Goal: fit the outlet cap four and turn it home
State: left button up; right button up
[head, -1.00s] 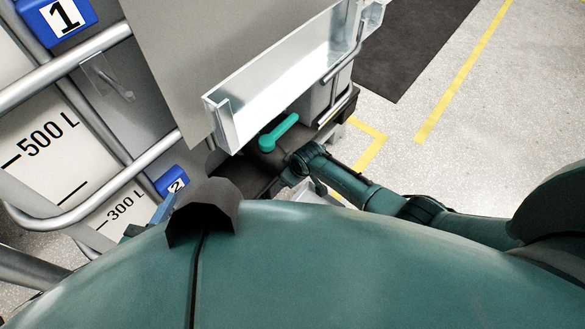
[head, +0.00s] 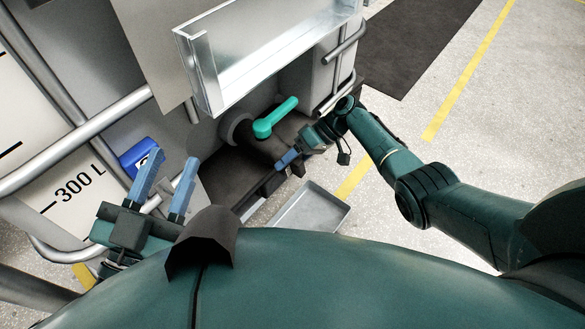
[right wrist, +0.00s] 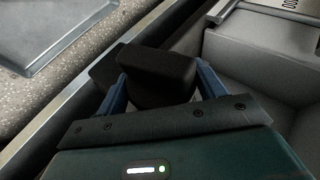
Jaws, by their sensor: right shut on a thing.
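The outlet valve with its teal lever (head: 275,118) sits low on the tank front, its dark outlet body (head: 262,145) pointing down and right. My right gripper (head: 288,161) is at the end of that outlet. In the right wrist view its blue fingers are shut on a black cap (right wrist: 157,76). Another dark part (right wrist: 106,68) lies right behind the cap; I cannot tell whether the cap is seated on the outlet. My left gripper (head: 171,160) is open and empty, left of the valve and in front of the tank.
A metal tray (head: 308,208) lies on the floor below the outlet and shows in the right wrist view (right wrist: 60,30). A bright metal channel (head: 270,50) overhangs the valve. Tubular rails (head: 90,130) and a blue number plate (head: 140,158) are at left. The floor at right is clear.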

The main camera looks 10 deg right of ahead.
jog(key=shift+a+f+y+b, duration=0.1)
jog(key=shift+y+b, duration=0.3)
jog(key=shift+b, duration=0.5)
jog(key=shift+m+g+y+b, duration=0.3)
jog(key=shift+g+y+b, duration=0.15)
jog(key=shift+b, duration=0.35)
jog(key=o, duration=1.1)
jog(key=shift+c, duration=0.2)
pick_arm(q)
jog(key=shift+w+a+r+m+t+h, duration=0.1)
jog(key=shift+w+r+m+t+h, duration=0.15)
jog(key=shift+r+m+h, duration=0.65)
jog(key=shift+w+a+r+m+t+h, duration=0.15)
jog(key=shift+r+m+t+h, duration=0.1)
jog(key=shift+r+m+h, duration=0.65)
pick_arm(e)
jog(key=o, duration=0.5)
jog(key=shift+c, duration=0.2)
pick_arm(q)
jog(key=shift+r, duration=0.1)
pick_arm(e)
jog(key=shift+o, duration=0.3)
pick_arm(q)
jog(key=shift+y, duration=0.3)
